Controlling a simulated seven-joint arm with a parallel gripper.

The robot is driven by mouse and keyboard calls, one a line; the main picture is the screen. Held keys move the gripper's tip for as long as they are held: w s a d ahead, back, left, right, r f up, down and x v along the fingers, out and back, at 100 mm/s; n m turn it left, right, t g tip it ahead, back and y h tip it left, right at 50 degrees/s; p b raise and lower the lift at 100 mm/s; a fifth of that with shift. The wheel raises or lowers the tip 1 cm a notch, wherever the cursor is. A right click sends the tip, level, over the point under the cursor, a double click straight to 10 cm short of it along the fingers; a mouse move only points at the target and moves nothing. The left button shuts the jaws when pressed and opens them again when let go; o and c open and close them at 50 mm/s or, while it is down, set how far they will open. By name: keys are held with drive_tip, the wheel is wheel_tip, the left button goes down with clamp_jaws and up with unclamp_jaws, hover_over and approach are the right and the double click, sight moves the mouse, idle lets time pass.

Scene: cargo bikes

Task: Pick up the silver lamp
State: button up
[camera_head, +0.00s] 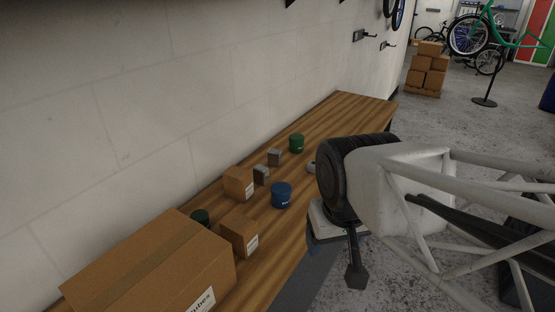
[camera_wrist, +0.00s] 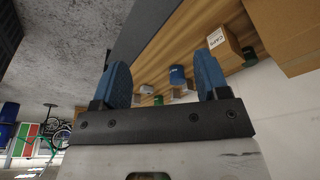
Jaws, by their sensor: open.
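A small silver rounded thing, which looks like the silver lamp (camera_head: 311,168), lies on the wooden bench near its front edge, right of the blue can. My arm hides part of it in the head view.
Near the lamp stand a blue can (camera_head: 281,195), a green can (camera_head: 297,143) and two small grey boxes (camera_head: 261,176) (camera_head: 275,157). Small cartons (camera_head: 239,235) (camera_head: 239,184), a dark green can (camera_head: 200,217) and a large carton (camera_head: 150,265) are nearer. A wall bounds the bench's back.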

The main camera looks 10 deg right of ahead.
drive_tip(key=n+g, duration=0.2)
drive_tip(key=n, duration=0.5)
hover_over(261, 167)
drive_tip(key=s+d, duration=0.2)
drive_tip(key=s, duration=0.9)
wheel_tip(261, 167, down, 5)
drive_tip(key=shift+n+g, duration=0.3)
drive_tip(key=shift+n, duration=0.5)
drive_tip(key=w+f, duration=0.2)
drive_tip(key=w, duration=0.1)
drive_tip(key=w+a+f, duration=0.1)
drive_tip(key=w+f, duration=0.4)
drive_tip(key=w, duration=0.2)
drive_tip(key=shift+w+a+f, duration=0.1)
drive_tip(key=shift+a+f, duration=0.25)
drive_tip(key=shift+a, duration=0.05)
drive_tip(key=shift+w+f, duration=0.25)
drive_tip(key=shift+w, duration=0.05)
drive_tip(key=shift+f, duration=1.25)
drive_tip(key=shift+f, duration=0.1)
